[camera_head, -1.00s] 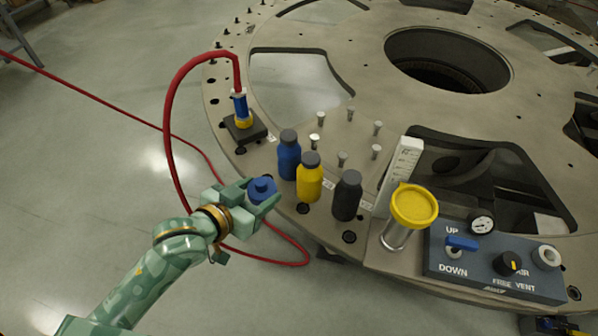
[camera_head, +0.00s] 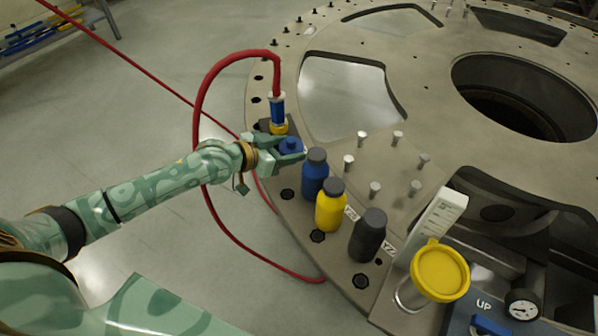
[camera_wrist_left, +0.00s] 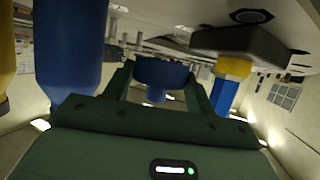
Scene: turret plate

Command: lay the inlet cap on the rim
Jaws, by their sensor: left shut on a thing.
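The blue inlet cap (camera_head: 291,145) is held by my left gripper (camera_head: 293,150), which is shut on it. In the left wrist view the cap (camera_wrist_left: 162,74) sits between the two fingers. The gripper is by the rim of the turret plate (camera_head: 268,180), between the hose fitting (camera_head: 278,110) and the blue bottle (camera_head: 313,178). I cannot tell whether the cap touches the plate; the gripper hides its underside. My right gripper is not in view.
The red hose (camera_head: 203,100) loops beside my left arm. A yellow bottle (camera_head: 330,210), a black bottle (camera_head: 367,240) and a yellow-lidded cylinder (camera_head: 440,272) stand along the near rim. Several short metal pins (camera_head: 398,138) stand on the plate behind the bottles.

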